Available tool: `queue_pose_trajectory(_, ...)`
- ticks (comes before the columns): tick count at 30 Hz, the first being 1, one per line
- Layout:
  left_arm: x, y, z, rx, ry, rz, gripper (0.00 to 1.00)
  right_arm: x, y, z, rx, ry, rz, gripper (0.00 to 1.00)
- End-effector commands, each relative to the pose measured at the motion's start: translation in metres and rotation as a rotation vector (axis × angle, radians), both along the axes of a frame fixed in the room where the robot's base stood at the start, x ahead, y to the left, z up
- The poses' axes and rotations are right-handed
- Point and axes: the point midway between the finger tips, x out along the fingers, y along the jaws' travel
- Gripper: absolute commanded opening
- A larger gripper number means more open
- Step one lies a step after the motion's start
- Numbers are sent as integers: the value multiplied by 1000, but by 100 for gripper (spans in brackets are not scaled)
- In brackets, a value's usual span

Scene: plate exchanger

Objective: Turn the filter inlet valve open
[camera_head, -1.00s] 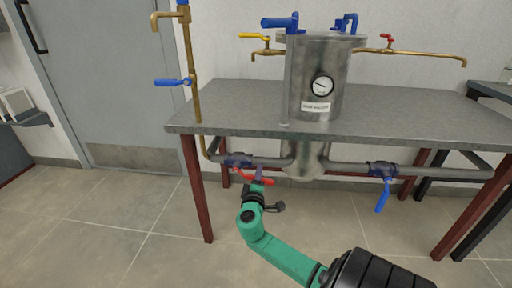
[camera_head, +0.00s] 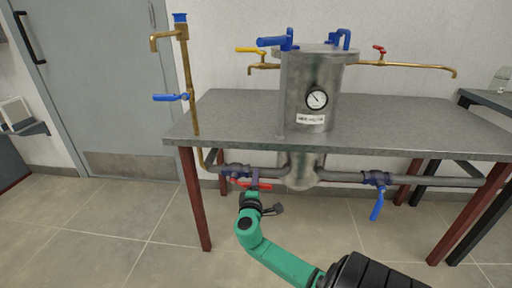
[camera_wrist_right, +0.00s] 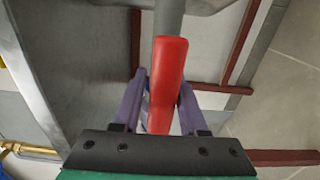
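The red-handled valve (camera_head: 236,170) sits on the grey pipe under the left part of the table. Its red lever (camera_head: 240,183) lies roughly level. My right gripper (camera_head: 255,178) reaches up to this lever from below. In the right wrist view the red lever (camera_wrist_right: 166,85) runs between the two purple fingers of the right gripper (camera_wrist_right: 163,80). A narrow gap shows between the left finger and the lever; the right finger is very close to it, and contact cannot be told. My left gripper is out of view.
A metal filter tank (camera_head: 308,90) with a gauge stands on the grey table (camera_head: 235,115). A blue-handled valve (camera_head: 377,195) hangs on the pipe to the right. A brass pipe with a blue lever (camera_head: 170,97) stands at left. Table legs (camera_head: 195,200) flank the open floor.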

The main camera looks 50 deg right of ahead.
Motion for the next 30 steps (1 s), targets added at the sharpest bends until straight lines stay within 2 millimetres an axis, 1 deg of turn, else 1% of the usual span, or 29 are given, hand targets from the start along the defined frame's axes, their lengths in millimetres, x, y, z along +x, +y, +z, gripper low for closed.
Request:
queue_pose_trajectory(9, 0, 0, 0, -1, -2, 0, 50, 0, 0, -1, 3, 1, 1, 61)
queue_pose_trajectory(11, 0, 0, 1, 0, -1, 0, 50, -1, 2, -1, 4, 1, 1, 61)
queue_pose_trajectory(13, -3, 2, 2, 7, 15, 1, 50, -5, 8, -1, 5, 2, 3, 61)
queue_pose_trajectory(17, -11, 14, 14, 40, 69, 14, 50, -21, 31, -1, 7, 4, 3, 61)
queue_pose_trajectory(22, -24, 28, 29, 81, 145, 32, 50, -52, 74, -1, 7, 4, 2, 61)
queue_pose_trajectory(24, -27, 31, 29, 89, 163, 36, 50, -62, 90, -1, 6, 3, 1, 61)
queue_pose_trajectory(26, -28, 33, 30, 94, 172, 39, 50, -70, 101, -1, 7, 2, 1, 61)
queue_pose_trajectory(27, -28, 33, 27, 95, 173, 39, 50, -74, 107, -1, 5, 2, 1, 61)
queue_pose_trajectory(30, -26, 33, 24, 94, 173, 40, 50, -81, 117, -1, 3, 1, 0, 61)
